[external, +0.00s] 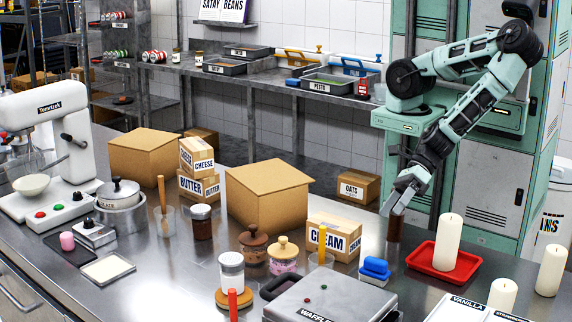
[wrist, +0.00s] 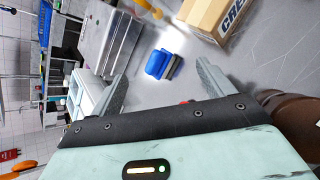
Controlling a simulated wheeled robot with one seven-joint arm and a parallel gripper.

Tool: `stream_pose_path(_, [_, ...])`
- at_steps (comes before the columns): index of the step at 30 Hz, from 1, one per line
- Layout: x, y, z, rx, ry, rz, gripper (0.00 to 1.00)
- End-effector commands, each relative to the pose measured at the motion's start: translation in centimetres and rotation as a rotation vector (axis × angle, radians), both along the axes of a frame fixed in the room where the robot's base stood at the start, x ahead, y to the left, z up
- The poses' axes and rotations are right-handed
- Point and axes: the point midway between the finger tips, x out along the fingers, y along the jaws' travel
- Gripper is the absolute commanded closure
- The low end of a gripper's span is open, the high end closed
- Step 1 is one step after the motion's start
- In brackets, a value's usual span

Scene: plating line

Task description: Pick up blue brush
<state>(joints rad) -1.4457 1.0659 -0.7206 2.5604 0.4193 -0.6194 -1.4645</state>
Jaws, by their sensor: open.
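The blue brush (external: 375,268) has a blue top over a pale base and sits on the steel counter, right of the CREAM box. In the wrist view the blue brush (wrist: 159,63) lies beyond my fingers, with a dark grey side showing. My gripper (external: 392,208) is above the counter, up and to the right of the brush in the external view. In the wrist view my gripper (wrist: 162,71) has its two fingers spread wide with nothing between them. The brush is apart from the fingers.
A brown jar (external: 394,236) stands close below my gripper. The CREAM box (external: 333,238) and waffle maker (external: 322,300) flank the brush. A red tray (external: 417,261) with a white candle (external: 447,243) is to the right. A large cardboard box (external: 268,197) stands behind.

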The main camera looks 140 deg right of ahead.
Motion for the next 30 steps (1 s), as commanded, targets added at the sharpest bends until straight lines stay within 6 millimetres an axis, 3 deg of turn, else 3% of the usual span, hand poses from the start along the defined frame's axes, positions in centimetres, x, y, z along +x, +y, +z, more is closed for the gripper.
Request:
stream_pose_path(6, [3.3, 0.7, 0.8, -0.435, -0.115, 0.437, 0.19])
stream_pose_path(10, [4.1, 1.5, 1.4, -0.572, -0.152, 0.57, 0.19])
stream_pose_path(14, [4.3, 1.9, 1.1, -0.616, -0.163, 0.614, 0.19])
stream_pose_path(30, [4.3, 1.7, -6.3, -0.616, -0.158, 0.612, 0.19])
